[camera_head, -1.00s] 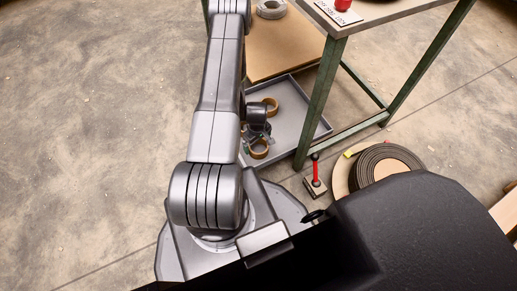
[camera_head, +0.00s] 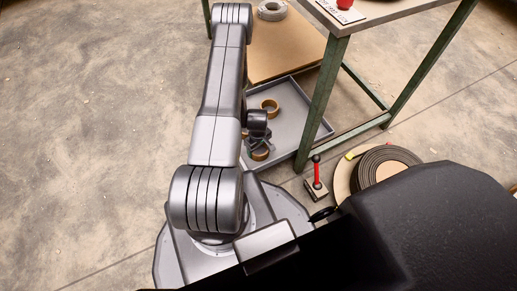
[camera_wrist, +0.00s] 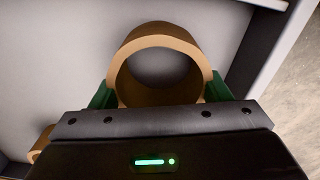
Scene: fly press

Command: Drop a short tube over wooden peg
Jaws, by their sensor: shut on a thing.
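My gripper (camera_wrist: 160,88) is shut on a short tan tube (camera_wrist: 168,38), whose round open end faces the wrist camera. Its green fingers press the tube's two sides. In the head view the gripper (camera_head: 258,143) is low over the grey tray, partly hidden by my wrist, and the held tube (camera_head: 261,155) shows only in part. A second short tube (camera_head: 270,104) lies in the tray nearer its far end. A piece of a tube (camera_wrist: 42,143) also shows at the left edge of the wrist view. I cannot make out a wooden peg in either view.
The grey tray (camera_head: 318,129) has low raised walls. A green-legged table (camera_head: 322,85) stands right beside it. A tan board (camera_head: 290,52) with a grey ring (camera_head: 271,10) lies beyond. A red-handled item (camera_head: 317,172) and a dark coil (camera_head: 385,165) are on the floor to the right.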

